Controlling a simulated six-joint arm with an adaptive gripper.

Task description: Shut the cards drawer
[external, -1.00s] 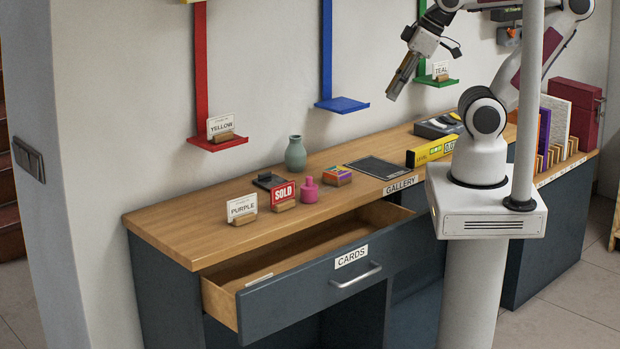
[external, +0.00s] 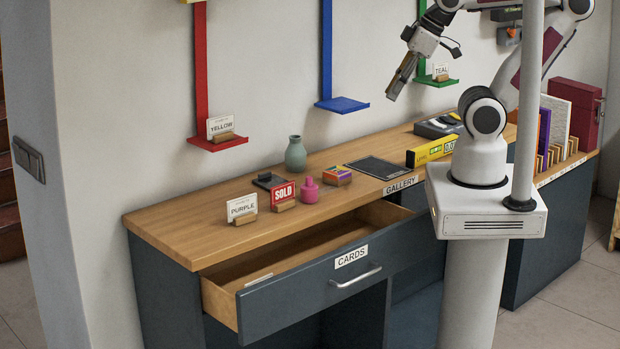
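The cards drawer (external: 312,285) hangs open under the wooden counter, pulled out toward the lower right. Its dark front carries a CARDS label (external: 351,256) and a silver bar handle (external: 356,276). A small pale piece lies inside it near the left front corner. My gripper (external: 391,96) is up above the counter, near the wall, pointing down and to the left. It is well apart from the drawer and touches nothing that I can see. Its fingers appear close together, but the view is too small to tell whether they are open or shut.
On the counter (external: 190,235) stand a PURPLE card (external: 241,207), a SOLD sign (external: 284,192), a pink bottle (external: 309,190), a green vase (external: 295,154) and a yellow level (external: 431,150). Coloured shelves, including a blue one (external: 342,105), stick out from the wall. The space before the drawer looks clear.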

